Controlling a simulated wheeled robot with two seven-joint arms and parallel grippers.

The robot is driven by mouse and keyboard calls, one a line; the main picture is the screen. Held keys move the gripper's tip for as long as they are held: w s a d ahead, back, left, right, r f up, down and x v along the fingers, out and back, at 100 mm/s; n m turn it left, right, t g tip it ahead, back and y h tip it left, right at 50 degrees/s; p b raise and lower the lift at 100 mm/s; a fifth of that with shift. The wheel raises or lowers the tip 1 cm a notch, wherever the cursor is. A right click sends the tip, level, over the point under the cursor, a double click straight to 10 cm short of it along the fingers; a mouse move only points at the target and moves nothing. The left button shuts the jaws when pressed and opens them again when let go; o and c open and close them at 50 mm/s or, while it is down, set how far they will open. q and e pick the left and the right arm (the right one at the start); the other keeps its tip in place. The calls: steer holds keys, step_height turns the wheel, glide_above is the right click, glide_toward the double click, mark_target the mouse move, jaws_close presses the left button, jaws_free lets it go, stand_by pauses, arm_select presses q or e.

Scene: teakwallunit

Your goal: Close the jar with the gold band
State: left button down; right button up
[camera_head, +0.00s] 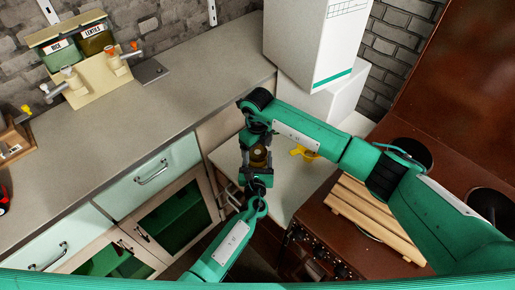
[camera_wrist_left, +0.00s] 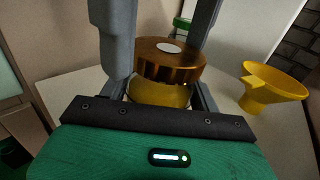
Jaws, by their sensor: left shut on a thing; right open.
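A jar with a yellowish body (camera_wrist_left: 160,93) stands between the fingers of my left gripper (camera_wrist_left: 162,62) in the left wrist view. A ribbed brown-gold lid (camera_wrist_left: 172,62) with a pale disc on top sits over its mouth. I cannot tell whether the lid is fully seated. In the head view the jar (camera_head: 258,155) shows small between my two grippers. My left gripper (camera_head: 258,166) is shut on it from the near side. My right gripper (camera_head: 257,143) is open at the far side, close to the jar's top. A separate gold band cannot be made out.
A white box (camera_head: 318,40) stands behind. Rice and lentil containers (camera_head: 80,42) stand far left. A slatted wooden board (camera_head: 365,215) lies at right.

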step_height(320, 180, up, 12)
steer(key=shift+f, duration=0.2)
arm_select(q)
steer(key=shift+c, duration=1.3)
jaws_free()
steer(key=shift+s+f, duration=0.1)
steer(key=shift+s, duration=0.35)
steer(key=s+b, duration=0.2)
steer(key=s, duration=1)
steer(key=shift+s+a, duration=0.4)
steer(key=shift+a, duration=0.05)
arm_select(e)
step_height(320, 180, down, 2)
steer(key=shift+f, duration=0.1)
arm_select(q)
steer(key=shift+s, duration=0.1)
arm_select(e)
steer(key=shift+a, duration=0.1)
